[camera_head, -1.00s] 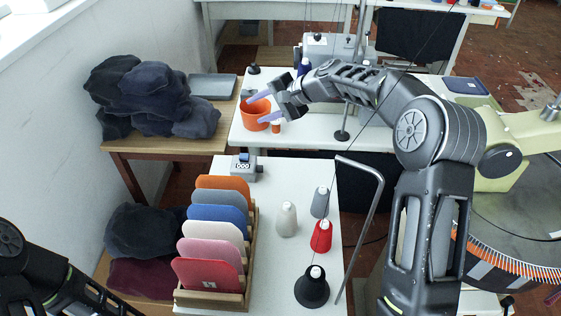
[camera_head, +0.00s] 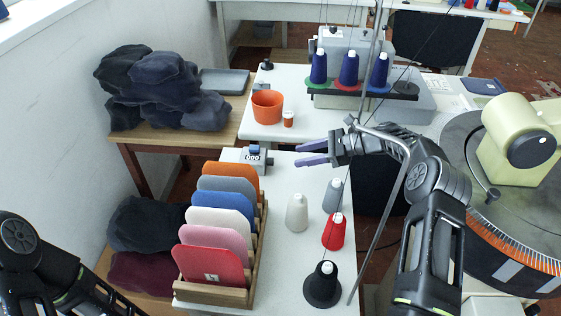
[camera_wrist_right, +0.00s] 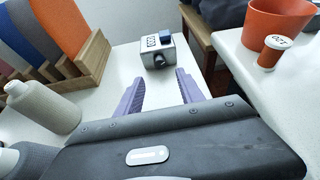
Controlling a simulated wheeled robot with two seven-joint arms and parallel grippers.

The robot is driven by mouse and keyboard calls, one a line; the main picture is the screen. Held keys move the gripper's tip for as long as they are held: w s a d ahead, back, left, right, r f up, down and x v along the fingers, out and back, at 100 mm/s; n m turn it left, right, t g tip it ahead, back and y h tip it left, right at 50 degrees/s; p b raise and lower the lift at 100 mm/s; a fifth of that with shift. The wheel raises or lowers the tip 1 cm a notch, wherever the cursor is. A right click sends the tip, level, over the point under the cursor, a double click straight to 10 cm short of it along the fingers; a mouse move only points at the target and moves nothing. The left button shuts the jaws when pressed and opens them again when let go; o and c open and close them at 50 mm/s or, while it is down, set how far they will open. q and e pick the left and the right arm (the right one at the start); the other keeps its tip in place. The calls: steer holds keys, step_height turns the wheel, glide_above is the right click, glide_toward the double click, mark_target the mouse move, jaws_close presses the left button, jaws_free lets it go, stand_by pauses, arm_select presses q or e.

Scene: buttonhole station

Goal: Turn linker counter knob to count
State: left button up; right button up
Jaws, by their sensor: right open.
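The linker counter (camera_head: 254,158) is a small grey box at the back of the white table, behind the rack of coloured panels. In the right wrist view the counter (camera_wrist_right: 158,54) shows a digit window, a blue part on top and a dark knob (camera_wrist_right: 161,60) on its side. My right gripper (camera_head: 299,154) is open and empty, to the right of the counter and apart from it. In the wrist view its purple fingers (camera_wrist_right: 158,88) point toward the counter with a gap between. My left arm shows at the lower left; its gripper is out of view.
A wooden rack (camera_head: 258,238) of coloured panels stands in front of the counter. Thread cones, including a white one (camera_head: 297,213) and a red one (camera_head: 334,231), stand to the right. A bent metal rod (camera_head: 388,215) rises beside my right arm. An orange cup (camera_head: 267,107) stands on the table behind.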

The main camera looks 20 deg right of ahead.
mark_target(274, 162)
steer(key=shift+a, duration=0.1)
steer(key=p+x, duration=0.1)
steer(key=x, duration=0.6)
steer(key=shift+w+a+f, duration=0.1)
steer(key=shift+a+f, duration=0.1)
steer(key=shift+a, duration=0.05)
jaws_close()
stand_by(0.4)
